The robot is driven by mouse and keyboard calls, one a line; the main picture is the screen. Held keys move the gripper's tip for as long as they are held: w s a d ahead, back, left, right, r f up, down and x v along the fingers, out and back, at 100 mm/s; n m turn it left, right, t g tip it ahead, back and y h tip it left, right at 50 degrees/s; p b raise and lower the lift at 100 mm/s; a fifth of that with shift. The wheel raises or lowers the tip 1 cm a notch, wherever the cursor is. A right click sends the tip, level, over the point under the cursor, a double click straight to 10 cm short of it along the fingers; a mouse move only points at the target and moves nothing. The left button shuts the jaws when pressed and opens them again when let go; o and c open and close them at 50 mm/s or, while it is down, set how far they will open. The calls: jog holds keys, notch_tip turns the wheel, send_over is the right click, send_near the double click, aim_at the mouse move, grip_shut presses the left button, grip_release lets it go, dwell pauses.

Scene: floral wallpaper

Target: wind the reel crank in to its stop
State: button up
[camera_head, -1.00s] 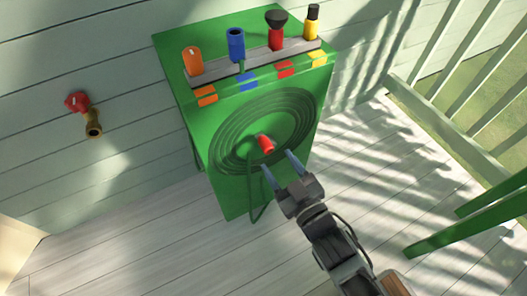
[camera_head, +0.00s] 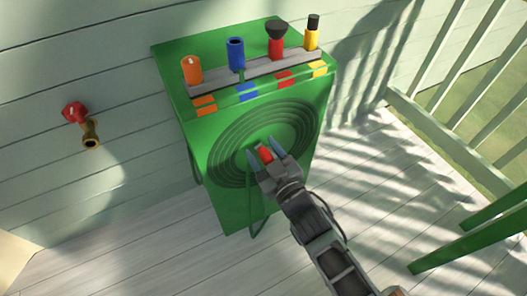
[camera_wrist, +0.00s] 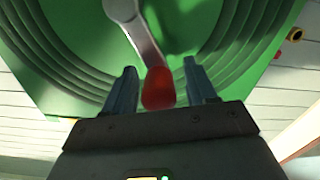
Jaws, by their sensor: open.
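The reel (camera_head: 222,165) is a set of dark concentric rings on the front of a green cabinet (camera_head: 230,208). Its crank has a red knob (camera_head: 265,154). In the wrist view a grey crank arm (camera_wrist: 137,28) runs from the top down to the red knob (camera_wrist: 158,88). My gripper (camera_head: 268,154) is open, with one finger on each side of the knob. In the wrist view the fingers of my gripper (camera_wrist: 160,85) stand apart from the knob, with a gap on both sides. The far end of the crank arm is cut off there.
Orange (camera_head: 192,70), blue (camera_head: 236,54), red (camera_head: 276,45) and yellow (camera_head: 312,34) nozzles stand on the cabinet's grey rail. A wall tap with a red handle (camera_head: 74,112) is at left. A green hose loop hangs below the reel. A railing (camera_head: 450,130) and green beams stand at right.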

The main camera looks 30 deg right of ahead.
jog(key=shift+c, duration=0.3)
grip_shut()
jog(key=shift+r, duration=0.15)
